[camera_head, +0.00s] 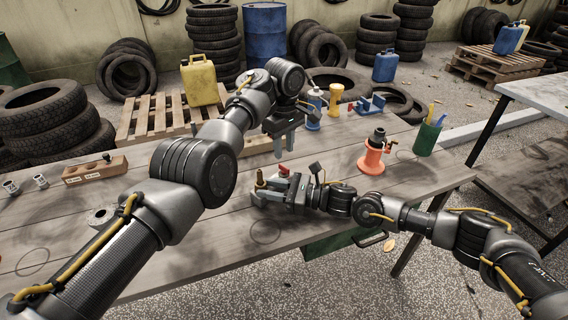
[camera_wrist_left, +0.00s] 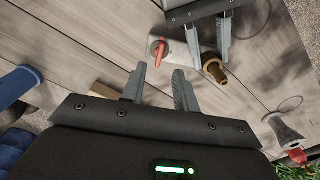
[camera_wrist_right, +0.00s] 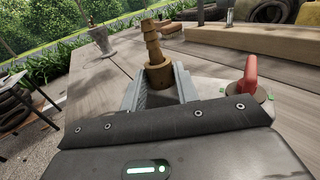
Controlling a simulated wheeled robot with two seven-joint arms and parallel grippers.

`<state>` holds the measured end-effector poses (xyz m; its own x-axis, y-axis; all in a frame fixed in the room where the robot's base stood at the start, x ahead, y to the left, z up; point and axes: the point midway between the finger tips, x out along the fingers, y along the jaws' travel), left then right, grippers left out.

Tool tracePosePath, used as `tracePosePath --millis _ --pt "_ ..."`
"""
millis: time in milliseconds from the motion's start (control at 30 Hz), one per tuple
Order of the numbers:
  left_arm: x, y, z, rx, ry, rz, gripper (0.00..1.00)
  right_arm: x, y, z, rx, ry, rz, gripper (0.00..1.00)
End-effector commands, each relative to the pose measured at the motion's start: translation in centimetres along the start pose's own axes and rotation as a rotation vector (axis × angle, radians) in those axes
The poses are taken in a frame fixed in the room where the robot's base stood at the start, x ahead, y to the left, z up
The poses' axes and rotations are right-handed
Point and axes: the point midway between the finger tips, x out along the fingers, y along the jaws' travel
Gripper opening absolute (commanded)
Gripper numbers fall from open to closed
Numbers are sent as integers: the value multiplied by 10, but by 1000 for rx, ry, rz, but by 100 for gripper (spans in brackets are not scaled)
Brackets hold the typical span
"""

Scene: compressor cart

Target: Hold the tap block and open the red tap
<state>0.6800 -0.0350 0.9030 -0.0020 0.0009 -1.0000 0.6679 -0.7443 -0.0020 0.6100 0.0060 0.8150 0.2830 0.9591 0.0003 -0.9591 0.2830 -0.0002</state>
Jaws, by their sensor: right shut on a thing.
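The tap block is pale, with a brass barbed fitting (camera_head: 260,179) at one end and a red tap (camera_head: 283,171) beside it. In the right wrist view the brass fitting (camera_wrist_right: 157,60) stands upright between my right fingers, and the red tap (camera_wrist_right: 250,78) stands to the right on the pale block (camera_wrist_right: 232,100). My right gripper (camera_head: 268,190) is shut on the block at its brass-fitting end. My left gripper (camera_head: 285,150) is open and empty, pointing down above and behind the block. In the left wrist view the red tap (camera_wrist_left: 161,50) lies just beyond my left fingertips (camera_wrist_left: 158,70).
On the wooden bench (camera_head: 215,250), an orange stand (camera_head: 372,160) and a green pen cup (camera_head: 427,138) stand to the right. A blue bottle (camera_head: 312,110) and a blue holder (camera_head: 372,104) are behind. A wooden block (camera_head: 95,170) lies left. The front-left bench is mostly clear.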

Motion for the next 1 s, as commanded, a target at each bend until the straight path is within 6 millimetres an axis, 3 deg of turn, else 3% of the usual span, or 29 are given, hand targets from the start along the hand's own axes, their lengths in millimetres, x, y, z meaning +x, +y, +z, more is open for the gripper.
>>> tracePosePath --millis 100,300,767,1000 --pt "24 0 0 -1 -1 -1 30 0 0 0 0 0 0 0" --pt "51 0 0 0 0 0 30 0 0 0 0 0 0 0" --pt "63 0 0 1 1 2 30 0 0 0 0 0 0 0" --pt "62 0 0 1 1 2 0 0 0 0 0 0 -1 0"
